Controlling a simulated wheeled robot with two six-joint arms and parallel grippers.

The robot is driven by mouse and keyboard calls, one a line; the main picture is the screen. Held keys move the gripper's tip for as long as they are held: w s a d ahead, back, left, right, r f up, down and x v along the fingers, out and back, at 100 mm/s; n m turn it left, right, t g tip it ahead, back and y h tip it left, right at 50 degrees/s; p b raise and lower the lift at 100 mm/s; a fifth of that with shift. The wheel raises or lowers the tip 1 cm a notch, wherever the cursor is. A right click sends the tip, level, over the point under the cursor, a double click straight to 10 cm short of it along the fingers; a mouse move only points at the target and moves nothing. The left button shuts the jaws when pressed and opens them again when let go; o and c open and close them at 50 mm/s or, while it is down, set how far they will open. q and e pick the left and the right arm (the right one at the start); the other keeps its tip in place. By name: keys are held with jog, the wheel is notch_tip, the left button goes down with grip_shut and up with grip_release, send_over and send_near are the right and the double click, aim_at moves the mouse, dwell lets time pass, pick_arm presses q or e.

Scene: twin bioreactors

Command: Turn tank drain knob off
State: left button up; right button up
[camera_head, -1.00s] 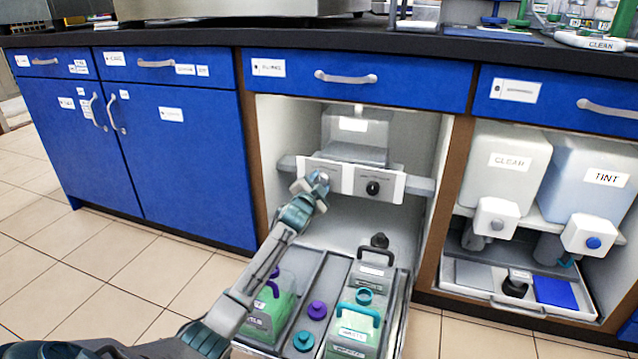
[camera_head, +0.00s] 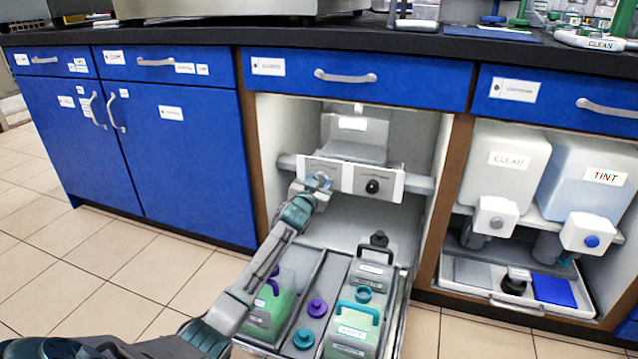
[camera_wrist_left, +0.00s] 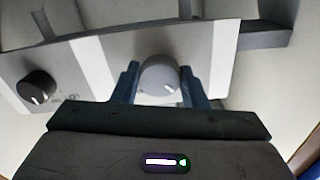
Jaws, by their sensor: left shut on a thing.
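A grey-and-white control panel (camera_head: 352,178) in the open middle cabinet bears two knobs. My left gripper (camera_head: 321,181) is at the panel's left part. In the left wrist view, its two dark fingers (camera_wrist_left: 161,84) stand on either side of a light grey knob (camera_wrist_left: 160,76), shut on it. The knob's lower part shows a short pale mark; its base is partly hidden. The black knob (camera_head: 372,186) sits on the panel's right part in the head view, free of the gripper. It also shows at the left in the wrist view (camera_wrist_left: 38,86), with a white mark.
A grey tank (camera_head: 356,135) sits above the panel. Below is a pulled-out tray (camera_head: 323,290) with green containers and purple and teal caps. To the right stand the CLEAR tank (camera_head: 505,170) and TINT tank (camera_head: 597,185). A brown cabinet post (camera_head: 446,210) separates the bays.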

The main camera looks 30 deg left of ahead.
pick_arm(q)
jog(key=shift+f, duration=0.1)
dwell(0.4)
jog(key=o, duration=1)
jog(key=shift+s, duration=0.15)
jog(key=p+v, duration=0.3)
jog(key=v, duration=0.7)
jog(key=shift+s, duration=0.3)
jog(key=shift+d, duration=0.1)
